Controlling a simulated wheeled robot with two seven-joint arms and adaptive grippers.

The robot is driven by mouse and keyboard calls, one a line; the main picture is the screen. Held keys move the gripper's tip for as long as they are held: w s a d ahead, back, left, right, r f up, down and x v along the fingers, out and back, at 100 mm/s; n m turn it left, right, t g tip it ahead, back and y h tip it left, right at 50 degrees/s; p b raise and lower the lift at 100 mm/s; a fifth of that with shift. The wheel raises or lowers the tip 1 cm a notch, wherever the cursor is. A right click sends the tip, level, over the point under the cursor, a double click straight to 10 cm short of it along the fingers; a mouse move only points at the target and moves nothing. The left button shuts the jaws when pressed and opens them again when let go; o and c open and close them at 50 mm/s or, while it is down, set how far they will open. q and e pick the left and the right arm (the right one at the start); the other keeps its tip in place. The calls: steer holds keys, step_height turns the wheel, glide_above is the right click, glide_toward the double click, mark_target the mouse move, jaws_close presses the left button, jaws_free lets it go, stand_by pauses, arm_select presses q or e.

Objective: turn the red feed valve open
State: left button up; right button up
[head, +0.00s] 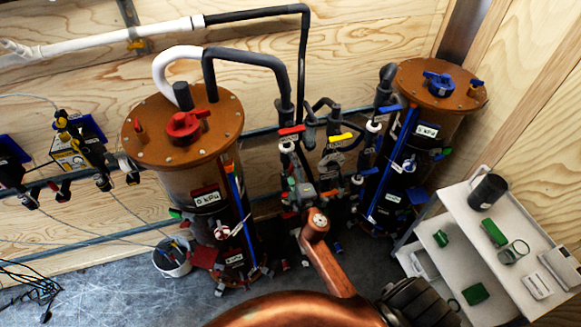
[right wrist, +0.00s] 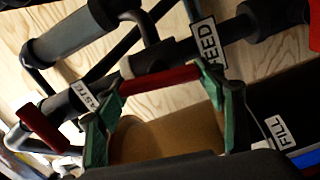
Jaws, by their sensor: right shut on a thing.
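The red feed valve handle (right wrist: 160,80) is a long red bar beside the white FEED label (right wrist: 209,42) in the right wrist view. My right gripper (right wrist: 165,76) is shut on it, with green-padded fingertips at the two ends of the bar. In the head view my right gripper (head: 301,190) is among the pipes between the two tanks, below a red lever (head: 291,130). I cannot tell in the head view which red part is the held handle. My left gripper is not in view.
A tank with a red top valve (head: 184,127) stands left; one with a blue top valve (head: 438,83) stands right. A yellow lever (head: 340,138) is close by. Another red handle (right wrist: 42,128) is near the WASTE label (right wrist: 85,95). A white shelf cart (head: 470,225) stands right.

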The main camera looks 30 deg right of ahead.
steer(key=shift+n, duration=1)
steer(key=shift+f, duration=0.1)
steer(key=o, duration=1.2)
steer(key=shift+c, duration=0.2)
steer(key=v, duration=1.2)
